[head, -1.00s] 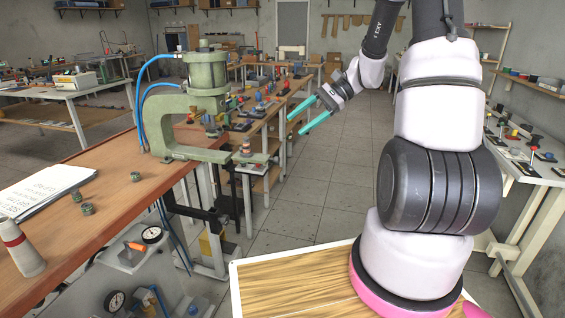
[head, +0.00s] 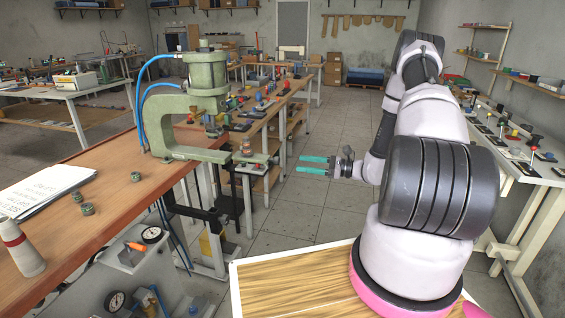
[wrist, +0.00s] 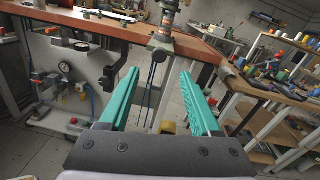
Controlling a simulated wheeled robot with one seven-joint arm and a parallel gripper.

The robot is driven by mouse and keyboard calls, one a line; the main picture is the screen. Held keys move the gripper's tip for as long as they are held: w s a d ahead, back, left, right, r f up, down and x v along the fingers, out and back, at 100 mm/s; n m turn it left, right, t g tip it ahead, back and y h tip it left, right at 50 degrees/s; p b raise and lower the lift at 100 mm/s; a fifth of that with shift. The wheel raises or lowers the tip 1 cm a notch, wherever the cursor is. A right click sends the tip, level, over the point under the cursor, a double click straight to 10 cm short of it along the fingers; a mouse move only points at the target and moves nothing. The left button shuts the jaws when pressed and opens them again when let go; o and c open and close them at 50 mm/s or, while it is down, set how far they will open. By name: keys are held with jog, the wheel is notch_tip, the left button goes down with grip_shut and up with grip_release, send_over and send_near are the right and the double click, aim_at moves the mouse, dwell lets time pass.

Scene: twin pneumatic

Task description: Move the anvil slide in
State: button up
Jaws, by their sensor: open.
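The green press (head: 185,105) stands at the right edge of the wooden bench. What looks like the anvil slide (head: 252,157) is a grey plate sticking out to the right under the press, with a small stacked part (head: 247,146) on top. In the wrist view the slide (wrist: 160,46) shows at the top middle, beyond my fingers. My gripper (head: 300,164) is open and empty, with teal fingers pointing left, to the right of the slide and apart from it. In the wrist view the gap between the fingertips (wrist: 160,74) is empty.
A side bench (head: 275,105) with tools runs behind. Shelves line the right wall. The floor around my gripper is clear.

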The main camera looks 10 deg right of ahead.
jog(key=x, duration=0.8)
jog(key=shift+a, duration=0.3)
jog(key=shift+w, duration=0.1)
grip_shut()
dwell(0.9)
